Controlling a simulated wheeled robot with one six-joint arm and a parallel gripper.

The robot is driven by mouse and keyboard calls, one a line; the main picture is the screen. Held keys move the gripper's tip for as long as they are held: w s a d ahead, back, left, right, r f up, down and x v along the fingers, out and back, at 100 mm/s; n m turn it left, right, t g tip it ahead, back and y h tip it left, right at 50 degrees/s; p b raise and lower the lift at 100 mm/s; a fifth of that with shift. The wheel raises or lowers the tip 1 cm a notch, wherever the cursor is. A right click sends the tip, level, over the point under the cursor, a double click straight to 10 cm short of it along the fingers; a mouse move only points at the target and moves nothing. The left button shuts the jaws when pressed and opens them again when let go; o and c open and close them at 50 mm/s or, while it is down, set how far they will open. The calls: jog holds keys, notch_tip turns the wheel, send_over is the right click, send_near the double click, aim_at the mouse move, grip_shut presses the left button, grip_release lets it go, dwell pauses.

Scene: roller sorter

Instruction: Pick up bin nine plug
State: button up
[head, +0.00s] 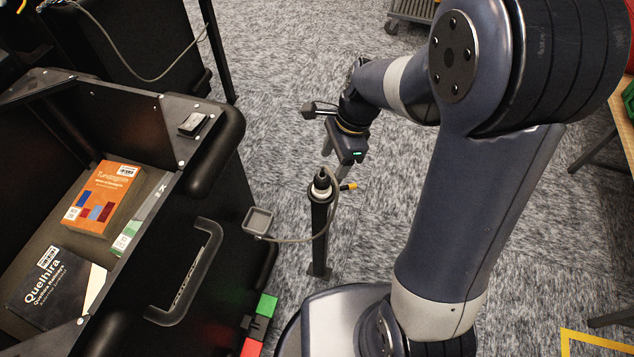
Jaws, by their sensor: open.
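A plug (322,182), black on top with a pale ring, stands upright at the top of a thin black post (320,240). A grey cable (328,226) loops beside the post. I see no bin number, so I cannot tell for sure that this is bin nine's plug. My gripper (340,170) points downward just above and behind the plug, slightly to its right. It is open, with nothing seen between its jaws. Its fingers are small and partly hidden here, and whether they touch the plug is unclear.
A black bin (222,215) with a handle (190,275) fills the left, holding an orange box (103,198) and a dark box (52,285). A wooden table (608,130) stands at right. Carpet (270,80) behind the post is clear.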

aim_at(324, 176)
jog(key=shift+s+a+f, duration=0.15)
jog(key=shift+a+f, duration=0.45)
jog(key=shift+f, duration=0.3)
jog(key=b+x, duration=0.1)
jog(key=x, duration=0.4)
jog(key=shift+f+b, duration=0.1)
jog(key=shift+b, duration=0.2)
jog(key=shift+c, duration=0.5)
jog(key=c, duration=1.1)
notch_tip(324, 176, up, 10)
jog(key=p, duration=0.2)
jog(key=shift+p, duration=0.3)
jog(key=shift+c, duration=0.2)
